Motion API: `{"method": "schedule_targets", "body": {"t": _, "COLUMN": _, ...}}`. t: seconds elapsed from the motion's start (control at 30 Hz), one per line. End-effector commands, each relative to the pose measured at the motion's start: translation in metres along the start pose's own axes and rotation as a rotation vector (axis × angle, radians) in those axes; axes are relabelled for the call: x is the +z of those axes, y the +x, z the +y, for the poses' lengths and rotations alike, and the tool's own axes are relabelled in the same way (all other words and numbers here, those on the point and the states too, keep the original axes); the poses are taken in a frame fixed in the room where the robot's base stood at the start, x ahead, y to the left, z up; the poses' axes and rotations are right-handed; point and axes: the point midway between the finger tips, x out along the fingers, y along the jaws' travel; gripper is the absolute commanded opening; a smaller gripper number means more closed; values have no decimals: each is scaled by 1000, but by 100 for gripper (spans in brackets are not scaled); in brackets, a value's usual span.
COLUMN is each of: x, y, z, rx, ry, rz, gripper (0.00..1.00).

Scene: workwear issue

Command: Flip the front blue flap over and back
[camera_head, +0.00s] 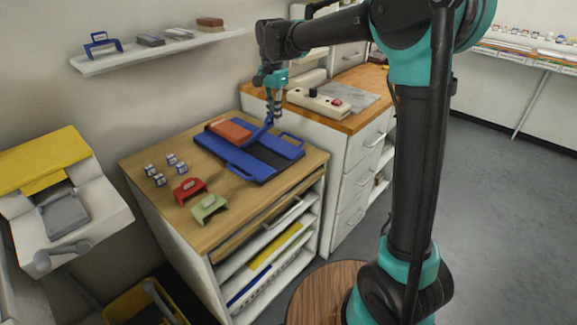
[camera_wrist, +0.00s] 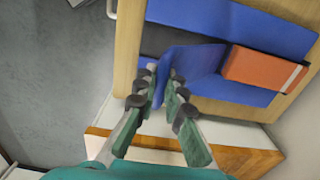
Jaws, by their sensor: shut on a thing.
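A blue flap board (camera_head: 212,147) lies on the wooden top of a white cabinet. My gripper (camera_head: 270,116) is over the board's far edge, shut on a raised piece of blue flap (camera_head: 260,134). In the wrist view, the flap (camera_wrist: 176,65) rises bent between the fingertips (camera_wrist: 164,80). I cannot tell which flap it is. An orange-red block (camera_head: 230,131) lies on the board beside it, also in the wrist view (camera_wrist: 262,68).
Red (camera_head: 190,189) and green (camera_head: 209,207) bracket-like pieces and several small white-and-dark blocks (camera_head: 160,179) stand on the tabletop's left. An adjoining orange-topped counter holds a pale switch box (camera_head: 318,103). A wall shelf (camera_head: 160,51) hangs above.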

Motion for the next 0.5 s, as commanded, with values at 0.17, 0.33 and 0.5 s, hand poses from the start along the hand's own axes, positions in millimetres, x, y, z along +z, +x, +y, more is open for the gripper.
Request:
{"method": "schedule_targets", "body": {"t": 0.17, "x": 0, "y": 15, "z": 12, "rx": -1, "ry": 1, "rz": -1, "gripper": 0}}
{"method": "schedule_targets", "body": {"t": 0.33, "x": 0, "y": 29, "z": 24, "rx": -1, "ry": 1, "rz": -1, "gripper": 0}}
{"method": "schedule_targets", "body": {"t": 0.5, "x": 0, "y": 36, "z": 29, "rx": -1, "ry": 0, "rz": -1, "gripper": 0}}
